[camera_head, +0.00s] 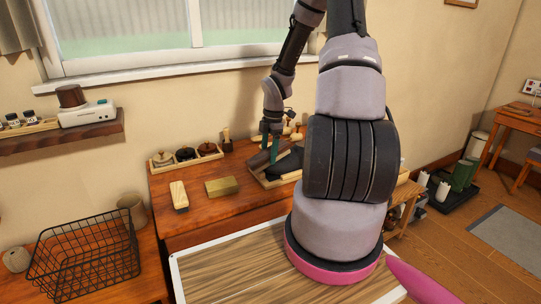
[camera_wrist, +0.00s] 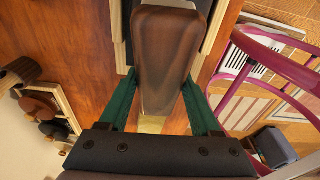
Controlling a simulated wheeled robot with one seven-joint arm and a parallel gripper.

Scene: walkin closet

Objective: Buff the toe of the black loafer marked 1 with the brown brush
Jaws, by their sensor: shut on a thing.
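In the wrist view my gripper (camera_wrist: 160,88) has its two green fingers closed on either side of the brown brush (camera_wrist: 168,55), whose smooth wooden back fills the middle of the view. In the head view my gripper (camera_head: 270,148) is over the tray (camera_head: 262,179) on the desk, with the brown brush (camera_head: 259,159) at its fingers. A black loafer (camera_head: 286,164) lies on that tray, just right of the brush and partly hidden by my arm. I cannot read any number mark, nor tell whether the bristles touch the shoe.
On the desk are a pale-topped brush (camera_head: 179,196), an olive block (camera_head: 222,186) and a holder with several round lidded pots (camera_head: 185,155). A wire basket (camera_head: 84,262) stands at lower left. My arm hides the desk's right part.

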